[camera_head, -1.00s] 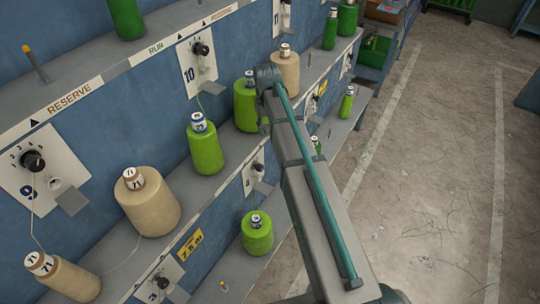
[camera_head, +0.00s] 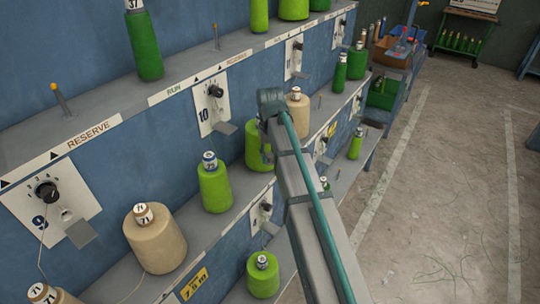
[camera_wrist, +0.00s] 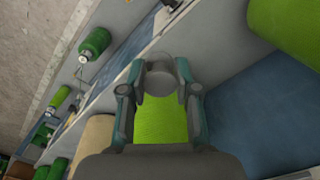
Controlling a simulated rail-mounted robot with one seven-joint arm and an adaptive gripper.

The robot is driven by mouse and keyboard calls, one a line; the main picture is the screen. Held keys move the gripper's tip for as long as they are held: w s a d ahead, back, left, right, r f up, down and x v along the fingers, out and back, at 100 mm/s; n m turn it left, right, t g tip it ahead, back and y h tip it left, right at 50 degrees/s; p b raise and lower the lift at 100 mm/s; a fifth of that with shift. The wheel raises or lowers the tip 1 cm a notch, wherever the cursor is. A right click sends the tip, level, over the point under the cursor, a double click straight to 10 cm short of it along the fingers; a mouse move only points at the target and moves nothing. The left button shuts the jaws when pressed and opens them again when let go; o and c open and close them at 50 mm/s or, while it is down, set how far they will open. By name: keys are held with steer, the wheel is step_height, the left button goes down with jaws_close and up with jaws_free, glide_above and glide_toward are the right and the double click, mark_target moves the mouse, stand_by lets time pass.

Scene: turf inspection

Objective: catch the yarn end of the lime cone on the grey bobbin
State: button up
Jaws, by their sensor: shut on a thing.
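My gripper (camera_wrist: 160,80) is closed around a bright lime cone (camera_wrist: 160,122) in the wrist view. A rounded grey piece (camera_wrist: 160,62) sits at the cone's far end, between the fingertips. I cannot tell whether this is the grey bobbin, and no yarn end can be made out there. In the head view my arm hides the fingers and whatever they hold. Lime-green cones stand on the middle shelf, one in the open (camera_head: 214,187) and one partly behind my arm (camera_head: 256,146). Another is lower down (camera_head: 262,276).
A large beige cone (camera_head: 155,240) stands at the left, with a thin yarn near it. A second beige cone (camera_head: 298,110) is just beyond my arm. Shelf edges and plates with knobs (camera_head: 212,100) are close to the arm. The floor (camera_head: 440,200) at the right is open.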

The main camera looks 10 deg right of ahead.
steer(key=shift+w, duration=0.15)
steer(key=shift+w, duration=2.7)
steer(key=shift+w+p, duration=0.4)
steer(key=shift+s, duration=0.1)
steer(key=shift+s+p, duration=0.5)
steer(key=shift+s, duration=2)
steer(key=shift+f, duration=0.1)
